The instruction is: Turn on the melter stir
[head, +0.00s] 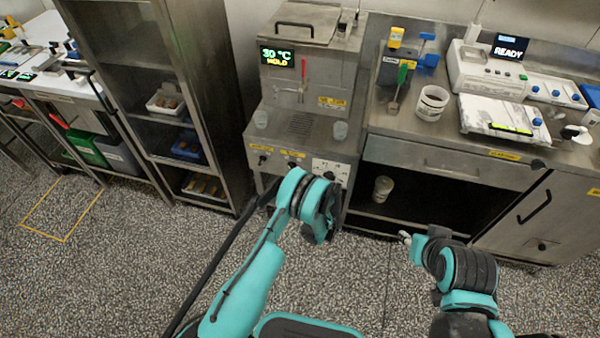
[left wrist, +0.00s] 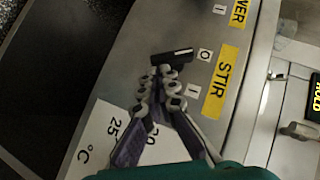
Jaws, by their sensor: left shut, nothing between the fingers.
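The melter (head: 312,88) is a steel machine with a display reading "30 °C HOLD" and a front control panel. In the left wrist view, the stir switch (left wrist: 172,56) is a black bar knob beside a yellow STIR label (left wrist: 222,82). The bar's end points towards the O mark, with the I mark to one side. My left gripper (left wrist: 161,74) is shut and empty, its fingertips at the knob's near side; whether they touch it I cannot tell. In the head view its fingers are hidden by my arm. My right gripper (head: 404,238) is low at right, away from the melter.
Another yellow label ending in VER (left wrist: 238,12) sits beside the STIR label, and a temperature dial plate (left wrist: 100,135) lies on the other side. A steel counter (head: 400,135) with a white container (head: 432,103) and scale (head: 505,117) stands right. A rack (head: 150,90) stands left.

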